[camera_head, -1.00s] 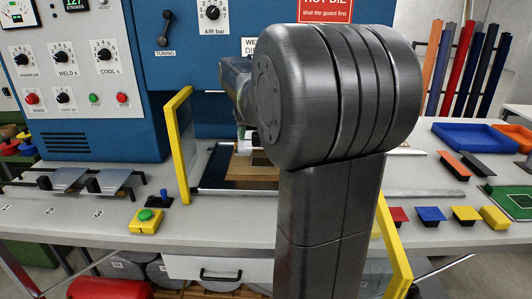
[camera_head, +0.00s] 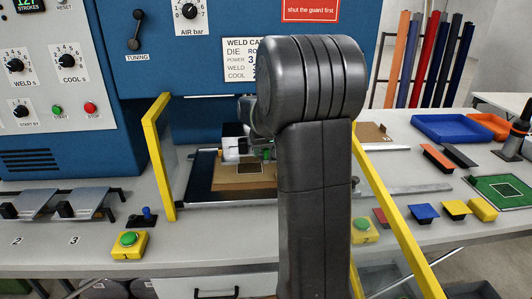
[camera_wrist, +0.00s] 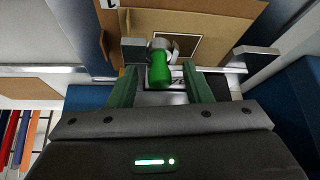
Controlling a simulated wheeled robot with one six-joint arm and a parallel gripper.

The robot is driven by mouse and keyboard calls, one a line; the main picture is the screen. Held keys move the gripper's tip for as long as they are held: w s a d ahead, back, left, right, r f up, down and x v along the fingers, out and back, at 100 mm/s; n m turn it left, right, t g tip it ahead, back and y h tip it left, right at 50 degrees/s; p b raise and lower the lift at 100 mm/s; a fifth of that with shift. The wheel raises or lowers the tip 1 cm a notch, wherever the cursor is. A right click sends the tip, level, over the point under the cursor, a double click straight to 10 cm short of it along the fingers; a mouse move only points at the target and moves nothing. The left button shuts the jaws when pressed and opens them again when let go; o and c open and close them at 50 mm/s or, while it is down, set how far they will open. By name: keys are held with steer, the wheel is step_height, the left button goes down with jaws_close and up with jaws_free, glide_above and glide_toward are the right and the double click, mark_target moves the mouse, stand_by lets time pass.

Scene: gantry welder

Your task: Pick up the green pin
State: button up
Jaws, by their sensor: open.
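The green pin (camera_wrist: 159,72) shows in the wrist view as a rounded green knob beside a grey metal part (camera_wrist: 165,45), over the brown board. My gripper (camera_wrist: 160,76) is open, with one green finger on each side of the pin and a visible gap to both. I cannot tell whether the fingertips reach down to the pin's depth. In the head view my arm hides most of the gripper, and a small bit of green at the arm's edge cannot be told as pin or finger.
The brown board (camera_head: 228,184) lies on a dark bed between yellow-framed guards (camera_head: 157,150). The blue welder cabinet (camera_head: 225,60) stands behind. A green-topped yellow button box (camera_head: 129,243) is front left. Blue tray (camera_head: 452,128) and coloured blocks lie at right.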

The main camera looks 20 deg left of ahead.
jaws_close()
stand_by(0.3)
